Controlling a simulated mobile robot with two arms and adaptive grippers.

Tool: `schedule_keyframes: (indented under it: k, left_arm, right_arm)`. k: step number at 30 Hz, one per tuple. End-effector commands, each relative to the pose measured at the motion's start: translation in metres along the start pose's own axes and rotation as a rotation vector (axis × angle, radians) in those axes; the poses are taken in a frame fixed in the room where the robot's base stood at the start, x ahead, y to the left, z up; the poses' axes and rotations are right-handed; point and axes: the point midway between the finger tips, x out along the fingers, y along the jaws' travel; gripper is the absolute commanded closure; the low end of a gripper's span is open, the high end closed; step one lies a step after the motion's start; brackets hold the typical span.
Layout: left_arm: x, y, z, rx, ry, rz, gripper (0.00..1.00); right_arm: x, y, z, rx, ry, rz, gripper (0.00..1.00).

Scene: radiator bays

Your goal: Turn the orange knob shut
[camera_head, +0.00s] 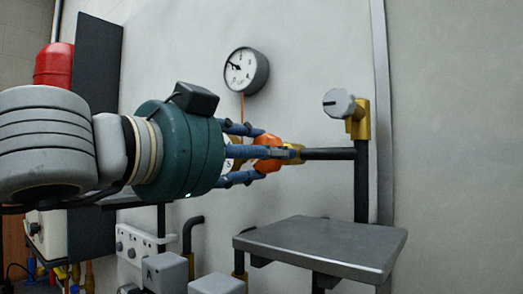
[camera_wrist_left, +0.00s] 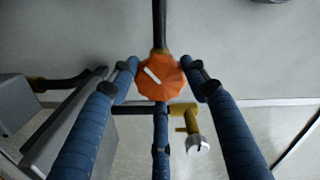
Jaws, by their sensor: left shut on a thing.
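The orange knob (camera_head: 268,139) is faceted and sits on a brass fitting (camera_head: 292,154) at the end of a dark horizontal pipe. My left gripper (camera_head: 266,155) reaches in from the left, and its blue fingers are closed around the knob. In the left wrist view the orange knob (camera_wrist_left: 163,78) lies between the fingertips of my left gripper (camera_wrist_left: 165,74), with one finger on each side and a third below. A white pointer line on its face slants from upper left to lower right. My right gripper is not in view.
A grey knob (camera_head: 340,103) on a brass valve stands to the right, above the pipe. A round gauge (camera_head: 240,70) hangs on the wall above my gripper. A grey metal shelf (camera_head: 322,243) juts out below right. Grey boxes (camera_head: 166,272) are lower left.

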Motion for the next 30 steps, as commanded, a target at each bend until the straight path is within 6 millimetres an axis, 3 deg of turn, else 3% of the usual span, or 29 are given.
schedule_keyframes:
  k: [15, 30]
  left_arm:
    - [0.0006, 0.0002, 0.0, 0.22, -0.001, -0.002, 0.8]
    - [0.0011, 0.0008, 0.0006, 0.286, 0.0, -0.002, 0.8]
  right_arm:
    - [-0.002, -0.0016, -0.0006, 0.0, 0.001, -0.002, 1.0]
    - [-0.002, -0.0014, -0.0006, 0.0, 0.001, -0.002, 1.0]
